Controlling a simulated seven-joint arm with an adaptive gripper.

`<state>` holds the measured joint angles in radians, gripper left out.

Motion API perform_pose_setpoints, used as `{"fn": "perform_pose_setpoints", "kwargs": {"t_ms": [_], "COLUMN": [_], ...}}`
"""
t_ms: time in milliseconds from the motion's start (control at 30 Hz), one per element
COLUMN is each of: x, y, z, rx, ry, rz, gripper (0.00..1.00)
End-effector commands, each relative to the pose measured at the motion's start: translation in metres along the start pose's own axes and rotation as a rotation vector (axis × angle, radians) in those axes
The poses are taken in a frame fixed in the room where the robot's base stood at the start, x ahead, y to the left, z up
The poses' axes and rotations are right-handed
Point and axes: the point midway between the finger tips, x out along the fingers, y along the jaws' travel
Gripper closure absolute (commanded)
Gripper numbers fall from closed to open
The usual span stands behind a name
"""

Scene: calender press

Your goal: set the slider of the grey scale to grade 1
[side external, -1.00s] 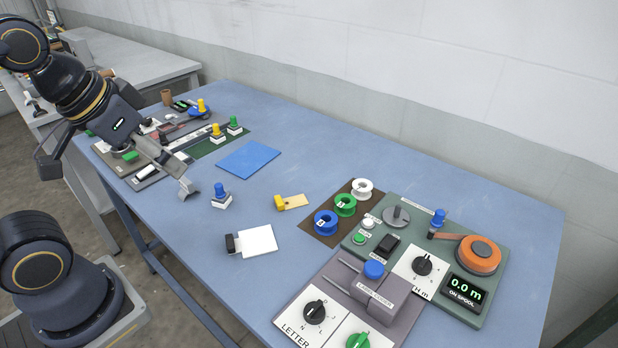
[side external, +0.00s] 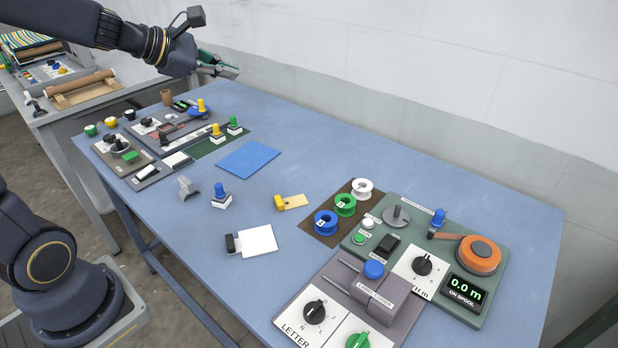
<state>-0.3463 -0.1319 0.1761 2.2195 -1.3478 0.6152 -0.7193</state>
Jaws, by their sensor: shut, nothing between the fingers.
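A long pale strip, probably the grey scale (side external: 190,137), lies among the panels at the far left of the blue table. A small dark upright piece (side external: 164,138) stands at its left end; it may be the slider, but it is too small to be sure. I cannot read any grade. My gripper (side external: 236,72) is raised at the top left, near the wall and beyond the table's back edge in the picture. It is empty and shut, apart from everything on the table.
Yellow and green-handled stamps (side external: 216,132) stand beside the strip. A blue mat (side external: 248,160), a blue-knobbed stamp (side external: 221,197) and a grey bracket (side external: 187,187) lie nearer. A spool machine (side external: 400,265) fills the right. The table's middle is partly clear.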

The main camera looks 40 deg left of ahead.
Motion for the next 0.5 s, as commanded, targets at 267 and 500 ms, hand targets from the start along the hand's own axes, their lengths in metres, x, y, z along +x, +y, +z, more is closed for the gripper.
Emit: {"fn": "perform_pose_setpoints", "kwargs": {"t_ms": [267, 500], "x": [0.002, -0.035], "y": [0.092, 0.072], "z": [-0.227, -0.371], "rx": [-0.824, -1.099], "ry": [0.238, 0.412], "rz": [0.387, 0.549], "gripper": [1.00, 1.00]}}
